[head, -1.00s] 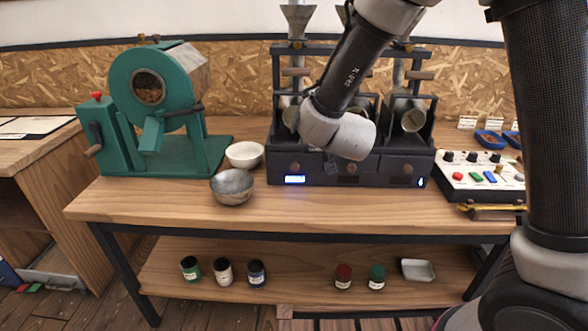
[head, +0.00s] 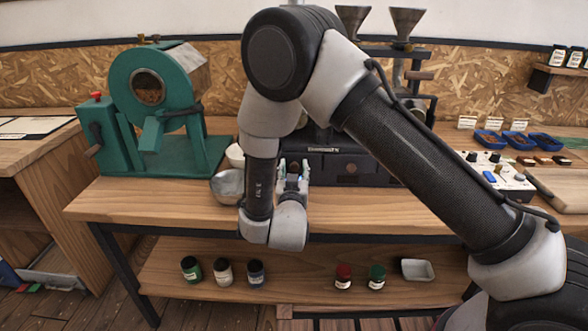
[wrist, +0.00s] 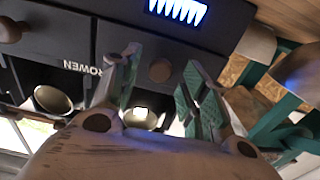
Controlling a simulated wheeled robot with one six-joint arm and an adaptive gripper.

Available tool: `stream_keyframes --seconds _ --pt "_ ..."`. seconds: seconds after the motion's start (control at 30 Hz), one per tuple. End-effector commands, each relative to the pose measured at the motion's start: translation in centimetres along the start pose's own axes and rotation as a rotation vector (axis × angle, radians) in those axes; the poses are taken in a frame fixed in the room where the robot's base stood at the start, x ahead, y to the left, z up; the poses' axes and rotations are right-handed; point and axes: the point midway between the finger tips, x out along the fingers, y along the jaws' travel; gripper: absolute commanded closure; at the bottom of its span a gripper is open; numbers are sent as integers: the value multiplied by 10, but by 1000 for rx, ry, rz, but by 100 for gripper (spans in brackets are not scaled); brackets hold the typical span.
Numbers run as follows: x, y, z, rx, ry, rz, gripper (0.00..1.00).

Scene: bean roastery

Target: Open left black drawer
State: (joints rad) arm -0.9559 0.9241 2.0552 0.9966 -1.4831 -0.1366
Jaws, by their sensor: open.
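The black machine (head: 385,170) stands on the table, with drawers along its low front. The drawer front looks flush with the machine. My gripper (wrist: 163,68) is open, with one finger on each side of this knob; I cannot tell whether they touch it. In the head view my gripper (head: 292,177) is at the machine's left front, and my arm hides much of the machine. The middle drawer's knob (head: 351,168) is in view.
A metal bowl (head: 228,187) stands close to the left of my gripper, with a white bowl (head: 235,155) behind it. A green roaster (head: 150,110) stands further left. A control panel (head: 495,172) is at the right. Several jars stand on the lower shelf.

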Motion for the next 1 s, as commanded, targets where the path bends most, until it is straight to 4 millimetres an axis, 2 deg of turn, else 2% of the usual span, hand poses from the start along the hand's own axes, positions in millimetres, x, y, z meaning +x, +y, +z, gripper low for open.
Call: stream_keyframes --seconds 0.13,0.4,0.47,0.67,0.87,1.0 --pt "12 0 0 1 -1 0 55" --pt "14 0 0 0 -1 -1 55" --pt "14 0 0 0 -1 -1 64" --pt "14 0 0 0 -1 -1 100" --pt "12 0 0 0 -1 -1 100" --pt "-10 -2 1 -2 -3 -5 100"
